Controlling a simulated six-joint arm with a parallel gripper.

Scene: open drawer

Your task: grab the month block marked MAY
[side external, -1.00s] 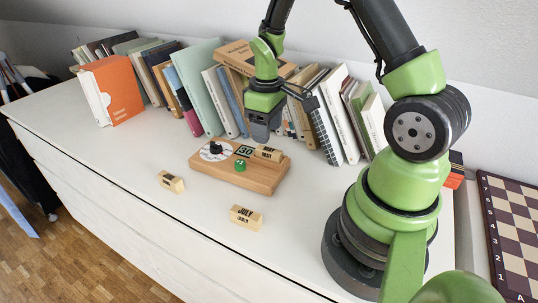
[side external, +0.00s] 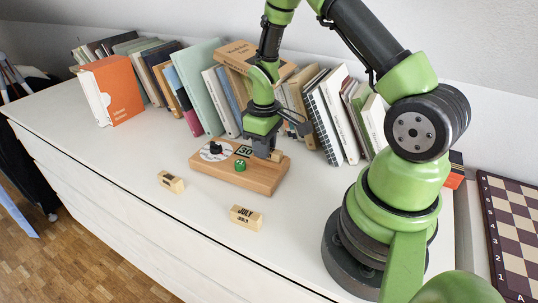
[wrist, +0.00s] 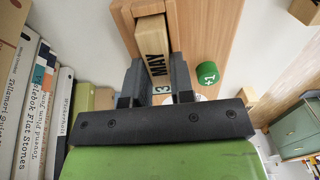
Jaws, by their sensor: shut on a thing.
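The pale wooden month block marked MAY (wrist: 154,50) sits on the wooden calendar board (side external: 259,180). In the wrist view, my gripper (wrist: 160,72) is shut on the MAY block, with one dark finger on each side of it. In the side view, my gripper (side external: 264,152) is down at the board's right part and hides most of the block. A second block marked JULY (side external: 246,217) lies on the white top in front of the board. Another lettered block (side external: 171,182) lies to its left, its word too small to read.
The board also bears a green piece (side external: 240,165), a card reading 30 (side external: 244,151) and a white dial (side external: 216,150) with a black knob. A row of books (side external: 212,88) stands close behind.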

